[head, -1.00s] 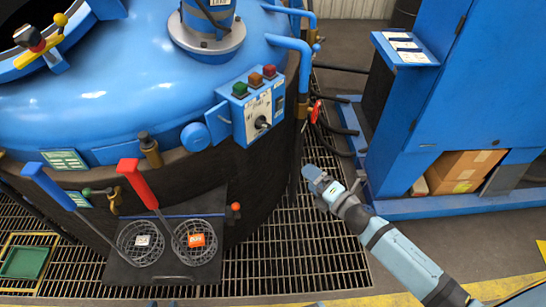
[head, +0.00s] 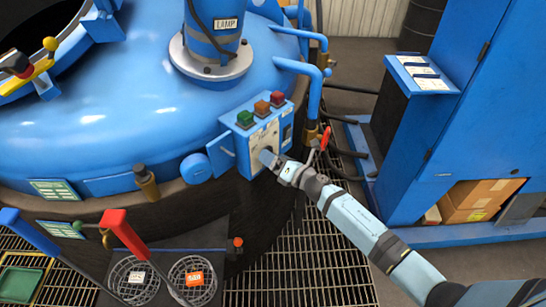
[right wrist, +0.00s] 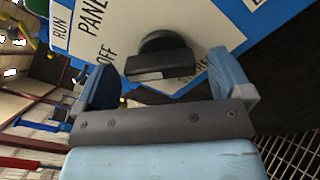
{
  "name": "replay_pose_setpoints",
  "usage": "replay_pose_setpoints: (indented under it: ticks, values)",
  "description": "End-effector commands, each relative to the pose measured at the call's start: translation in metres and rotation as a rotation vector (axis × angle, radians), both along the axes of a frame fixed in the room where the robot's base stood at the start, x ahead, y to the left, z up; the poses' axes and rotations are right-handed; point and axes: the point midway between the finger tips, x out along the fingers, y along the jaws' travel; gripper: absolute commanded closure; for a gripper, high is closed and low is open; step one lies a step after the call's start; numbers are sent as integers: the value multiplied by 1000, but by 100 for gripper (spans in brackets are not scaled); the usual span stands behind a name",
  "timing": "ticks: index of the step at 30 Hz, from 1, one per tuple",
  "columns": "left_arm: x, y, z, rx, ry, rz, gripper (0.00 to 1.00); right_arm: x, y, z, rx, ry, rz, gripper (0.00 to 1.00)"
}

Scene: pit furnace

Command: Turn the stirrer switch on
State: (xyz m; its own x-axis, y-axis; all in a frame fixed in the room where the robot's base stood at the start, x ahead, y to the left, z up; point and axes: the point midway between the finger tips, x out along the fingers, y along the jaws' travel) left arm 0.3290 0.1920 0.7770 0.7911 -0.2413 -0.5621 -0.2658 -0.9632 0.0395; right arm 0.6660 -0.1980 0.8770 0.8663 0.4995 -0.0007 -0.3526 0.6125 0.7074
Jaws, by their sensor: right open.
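The blue control box (head: 258,132) is on the side of the big blue vessel. Its white label reads "OFF" and "RUN" in the right wrist view. The stirrer switch (right wrist: 160,57) is a black rotary knob on this label. In the head view the knob is hidden behind my right gripper (head: 272,160), which is at the front of the box. In the right wrist view my right gripper (right wrist: 165,77) is open, one finger on each side of the knob, with gaps showing between the fingers and the knob. My left gripper is not in view.
Green, orange and red buttons (head: 261,108) sit on top of the box. A red-handled valve (head: 325,138) and pipes are just right of it. A blue cabinet (head: 440,140) stands at right.

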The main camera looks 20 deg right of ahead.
Motion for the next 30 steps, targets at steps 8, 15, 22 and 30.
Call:
replay_pose_setpoints:
  ticks: [8, 15, 22, 30]
  values:
    - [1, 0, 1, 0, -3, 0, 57, 6, 4, 0, 0, 0, 0, 3]
    - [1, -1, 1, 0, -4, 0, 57, 6, 4, 0, 0, 0, 0, 31]
    - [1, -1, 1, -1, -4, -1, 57, 6, 4, 0, 2, 1, 0, 52]
    - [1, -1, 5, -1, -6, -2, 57, 6, 4, 1, 55, 31, 0, 52]
